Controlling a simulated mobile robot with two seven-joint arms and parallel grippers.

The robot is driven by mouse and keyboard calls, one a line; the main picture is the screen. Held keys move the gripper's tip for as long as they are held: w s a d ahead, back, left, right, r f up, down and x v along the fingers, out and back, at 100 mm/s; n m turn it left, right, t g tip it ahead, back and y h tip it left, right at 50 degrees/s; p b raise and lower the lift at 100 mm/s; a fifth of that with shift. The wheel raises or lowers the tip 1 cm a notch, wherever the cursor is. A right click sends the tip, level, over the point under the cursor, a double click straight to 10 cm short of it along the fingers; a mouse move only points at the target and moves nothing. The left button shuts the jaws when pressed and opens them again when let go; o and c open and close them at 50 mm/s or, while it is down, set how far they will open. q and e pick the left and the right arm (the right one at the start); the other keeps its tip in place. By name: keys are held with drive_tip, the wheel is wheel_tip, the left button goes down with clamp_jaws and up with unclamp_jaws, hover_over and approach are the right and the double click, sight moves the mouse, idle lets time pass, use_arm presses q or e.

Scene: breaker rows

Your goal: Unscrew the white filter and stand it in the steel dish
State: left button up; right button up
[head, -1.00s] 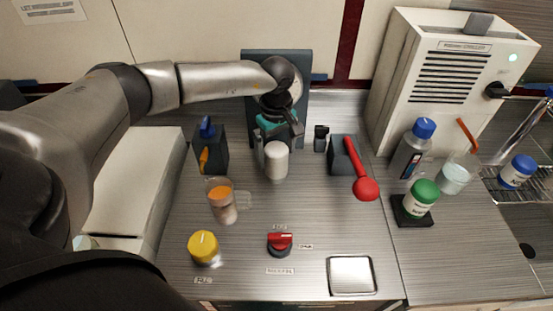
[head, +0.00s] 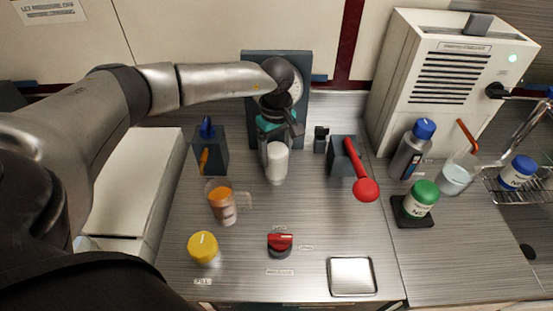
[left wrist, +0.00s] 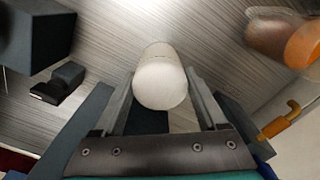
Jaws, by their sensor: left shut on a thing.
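The white filter (head: 277,164) is a plain white cylinder in front of the dark backplate with a round gauge. My left gripper (head: 277,145) is shut around it from above and behind. In the left wrist view the filter (left wrist: 162,78) shows between the two fingers (left wrist: 164,105). Whether its far end is still attached to anything is hidden by the gripper. The steel dish (head: 351,276) is a shallow, empty square tray at the counter's front right, well apart from the filter. My right gripper is not in view.
A red knob (head: 280,243) sits in front. A red-ended lever (head: 365,188) and several bottles stand to the right.

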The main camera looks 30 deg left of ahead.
use_arm(q)
drive_tip(key=n+p, duration=0.1)
drive_tip(key=n, duration=0.3)
drive_tip(key=n+p, duration=0.1)
drive_tip(key=n, duration=0.3)
drive_tip(key=shift+n+p, duration=0.3)
drive_tip(key=n+p, duration=0.1)
drive_tip(key=n, duration=0.3)
drive_tip(key=shift+n+p, duration=0.3)
drive_tip(key=shift+p, duration=0.05)
drive_tip(key=n+p, duration=0.1)
drive_tip(key=n, duration=0.3)
drive_tip(key=o, duration=1.2)
drive_tip(key=shift+o, duration=0.2)
